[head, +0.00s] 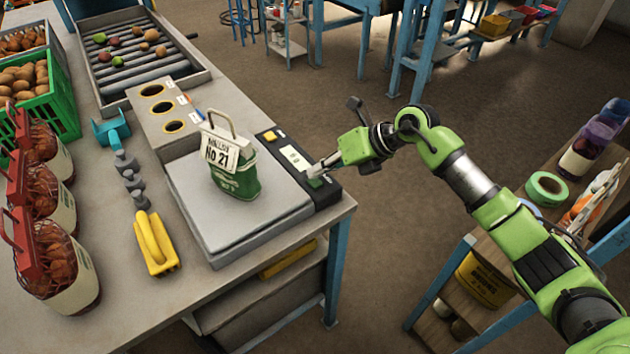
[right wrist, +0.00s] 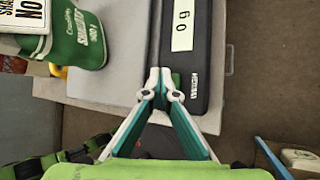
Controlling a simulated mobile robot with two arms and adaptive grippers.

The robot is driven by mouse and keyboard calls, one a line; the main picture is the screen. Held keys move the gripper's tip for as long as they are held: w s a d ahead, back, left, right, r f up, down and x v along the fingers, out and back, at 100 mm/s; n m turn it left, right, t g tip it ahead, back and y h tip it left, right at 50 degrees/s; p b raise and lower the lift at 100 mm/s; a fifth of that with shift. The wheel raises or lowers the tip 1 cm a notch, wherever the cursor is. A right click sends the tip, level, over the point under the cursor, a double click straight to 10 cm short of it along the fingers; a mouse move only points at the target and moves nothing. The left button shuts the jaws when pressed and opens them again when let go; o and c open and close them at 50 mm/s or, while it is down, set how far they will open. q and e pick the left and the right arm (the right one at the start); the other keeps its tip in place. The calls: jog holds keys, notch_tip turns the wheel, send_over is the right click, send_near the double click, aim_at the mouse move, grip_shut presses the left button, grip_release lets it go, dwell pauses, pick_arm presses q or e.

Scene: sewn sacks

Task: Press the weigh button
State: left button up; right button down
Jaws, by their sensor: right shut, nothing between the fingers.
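The scale's black control panel (head: 325,192) runs along the right edge of the grey weighing plate (head: 200,215). It carries a green button (head: 316,183) beside the word WEIGH, seen in the right wrist view (right wrist: 194,85), and a display (right wrist: 182,25) reading 0 g. A green sack (head: 238,180) with a white No 21 tag stands on the plate. My right gripper (head: 312,172) is shut and empty, its tips at the green button (right wrist: 177,78) and partly covering it. I cannot tell whether they touch it. My left gripper is out of view.
A yellow button (head: 270,136) sits at the panel's far end. A grey box with round holes (head: 150,120) stands behind the scale. A side shelf with tape (head: 546,188) stands right.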

aim_at(318, 182)
jog(key=shift+f, duration=0.4)
jog(key=shift+f+b, duration=0.5)
jog(key=shift+b, duration=0.1)
dwell(0.4)
jog(key=shift+r, duration=0.1)
jog(key=shift+r+p, duration=0.55)
jog(key=shift+r, duration=0.3)
jog(key=shift+r+p, duration=1.6)
jog(key=shift+r, duration=0.95)
